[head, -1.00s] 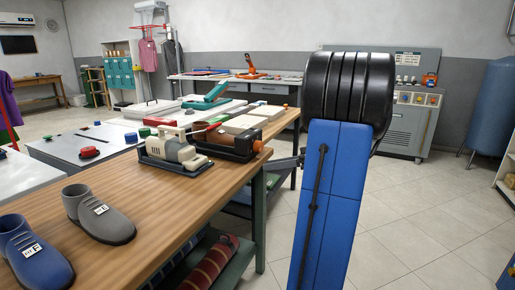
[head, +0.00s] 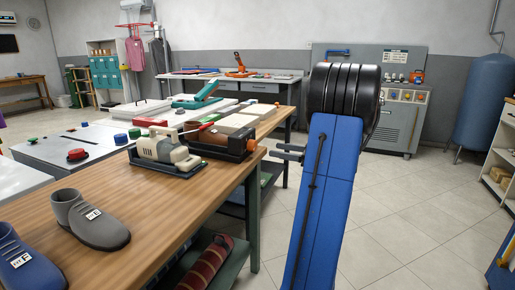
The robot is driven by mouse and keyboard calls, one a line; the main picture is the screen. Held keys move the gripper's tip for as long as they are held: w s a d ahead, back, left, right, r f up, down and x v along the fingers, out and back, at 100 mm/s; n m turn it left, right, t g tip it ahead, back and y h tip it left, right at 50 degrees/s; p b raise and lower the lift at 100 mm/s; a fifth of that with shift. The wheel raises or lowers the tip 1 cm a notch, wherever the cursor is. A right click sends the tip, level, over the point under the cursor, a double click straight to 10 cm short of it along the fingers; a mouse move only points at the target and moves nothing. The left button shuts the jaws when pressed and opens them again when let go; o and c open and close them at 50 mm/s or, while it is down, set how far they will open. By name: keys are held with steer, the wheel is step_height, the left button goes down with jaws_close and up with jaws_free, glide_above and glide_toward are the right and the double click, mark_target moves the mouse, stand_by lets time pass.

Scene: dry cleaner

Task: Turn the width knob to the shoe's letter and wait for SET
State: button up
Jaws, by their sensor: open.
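A cream-coloured machine (head: 160,147) sits in a dark tray on the wooden table. Beside it, a brown object, perhaps a shoe (head: 208,137), sits in a black frame (head: 238,150). I cannot make out a width knob, letters or SET on them. A grey shoe (head: 100,231) with a white tag stands at the table's near left; its letter is too small to be sure of. A blue shoe (head: 30,278) beside it has a tag that seems to read F. My gripper (head: 277,153) is open and empty, right of the black frame and beyond the table's right edge.
White-topped tables with red, blue and green buttons stand behind. A grey control cabinet (head: 395,125) and a blue tank (head: 482,100) stand at the back right. The tiled floor at right is clear.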

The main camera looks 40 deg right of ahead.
mark_target(256, 146)
steer(key=x, duration=1)
steer(key=c, duration=1)
